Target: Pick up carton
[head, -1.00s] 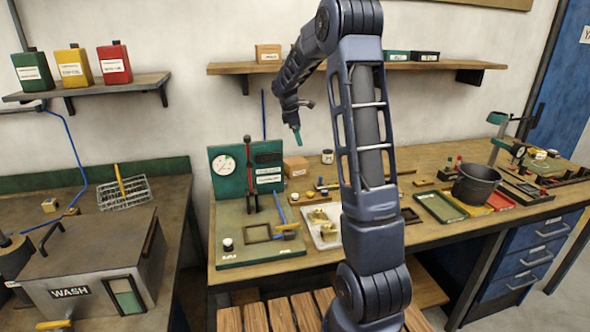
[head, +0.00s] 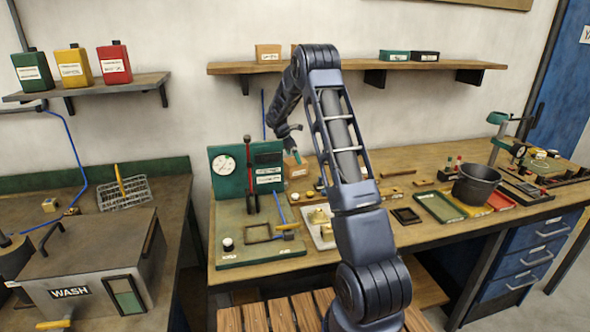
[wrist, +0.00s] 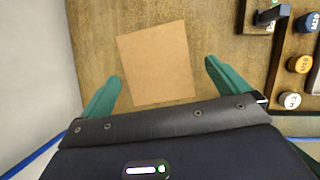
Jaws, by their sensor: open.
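A plain brown cardboard carton (head: 291,171) sits on the workbench near the wall, just right of the green gauge panel. In the wrist view the carton's flat top (wrist: 157,55) lies between and beyond my green fingertips. My gripper (head: 296,157) points down over the carton, with its fingers apart. The wrist view shows the gripper (wrist: 163,70) open and empty, one finger on each side of the carton's near part. How far the fingertips are above the carton is hard to tell.
A small rack of labelled round pieces (wrist: 298,65) stands right of the carton in the wrist view. The green panel (head: 245,166) with its lever is close on the left. Another carton (head: 268,52) stands on the wall shelf (head: 340,68) above.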

